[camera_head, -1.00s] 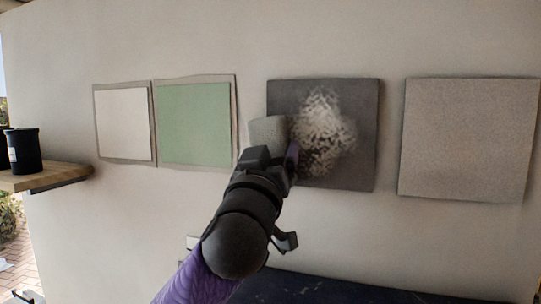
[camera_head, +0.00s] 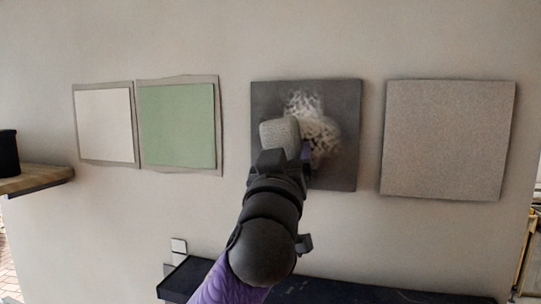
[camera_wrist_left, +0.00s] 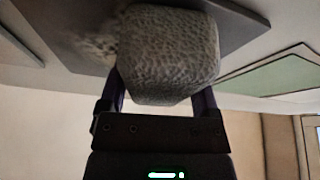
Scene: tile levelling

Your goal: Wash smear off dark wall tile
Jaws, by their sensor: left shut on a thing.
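The dark wall tile (camera_head: 345,100) hangs on the wall, third from the left in the head view. A pale, patchy smear (camera_head: 318,130) covers its middle, and part of it is hidden behind the sponge and my gripper. My left gripper (camera_head: 290,152) is shut on a grey, rough sponge (camera_head: 279,133) in front of the tile's left half. In the left wrist view the sponge (camera_wrist_left: 168,55) sits between both fingers, against or very close to the dark tile (camera_wrist_left: 240,30). Some smear (camera_wrist_left: 97,45) shows to its left. My right gripper is not in view.
A white tile (camera_head: 104,125) and a green tile (camera_head: 177,125) hang to the left, a grey-beige tile (camera_head: 447,140) to the right. A wooden shelf (camera_head: 35,179) with a dark container (camera_head: 8,153) is at far left. A dark surface (camera_head: 330,293) lies below.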

